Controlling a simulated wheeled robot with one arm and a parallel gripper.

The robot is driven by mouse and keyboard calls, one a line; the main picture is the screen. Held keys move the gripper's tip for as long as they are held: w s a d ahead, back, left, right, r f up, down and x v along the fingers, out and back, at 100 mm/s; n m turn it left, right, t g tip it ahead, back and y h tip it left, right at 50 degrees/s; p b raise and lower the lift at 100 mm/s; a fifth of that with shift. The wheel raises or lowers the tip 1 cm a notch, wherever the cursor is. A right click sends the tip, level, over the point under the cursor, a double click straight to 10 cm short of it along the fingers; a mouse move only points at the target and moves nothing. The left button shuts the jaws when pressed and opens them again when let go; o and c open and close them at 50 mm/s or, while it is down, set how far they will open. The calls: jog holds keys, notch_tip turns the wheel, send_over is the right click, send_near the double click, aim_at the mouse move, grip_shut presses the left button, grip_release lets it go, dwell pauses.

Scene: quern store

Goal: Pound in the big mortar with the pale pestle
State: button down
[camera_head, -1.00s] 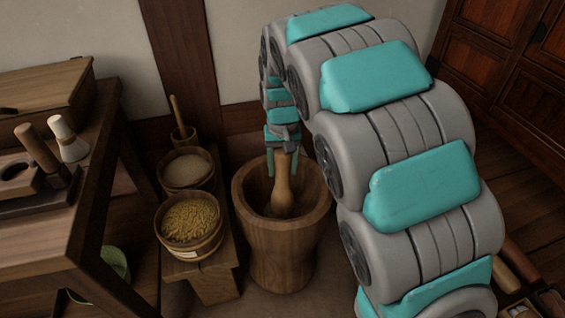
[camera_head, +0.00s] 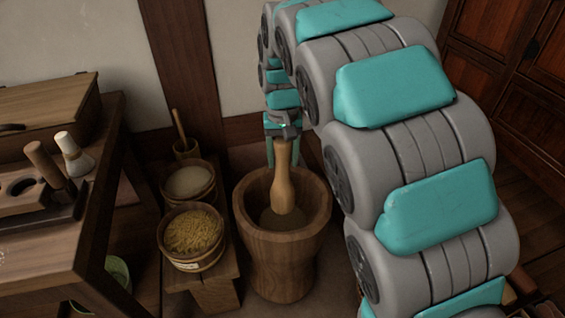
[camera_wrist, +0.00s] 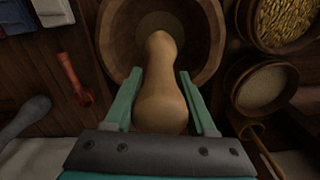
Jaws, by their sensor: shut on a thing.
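The big wooden mortar (camera_head: 285,247) stands on the floor in the middle of the head view. The pale pestle (camera_head: 284,180) is upright, with its lower end inside the mortar's bowl. My gripper (camera_head: 284,150) is shut on the pestle's upper part, above the mortar. In the wrist view, the pestle (camera_wrist: 163,85) runs between the two teal fingers (camera_wrist: 163,100) and its far end is over the mortar's bowl (camera_wrist: 205,20). I cannot tell whether its tip touches the bottom.
Left of the mortar, a low bench (camera_head: 218,292) holds a tub of yellowish grain (camera_head: 193,232) and a tub of pale meal (camera_head: 189,181). A wooden table (camera_head: 40,235) with brushes and a box stands at the far left. A cabinet (camera_head: 510,80) is at the right.

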notch_tip(320, 180, up, 8)
jog(key=p, duration=0.2)
jog(key=shift+w+r+p, duration=0.1)
jog(key=shift+r+p, duration=0.05)
jog(key=shift+p, duration=0.25)
jog(key=shift+r, duration=0.5)
jog(key=shift+f, duration=0.1)
jog(key=shift+s, duration=0.2)
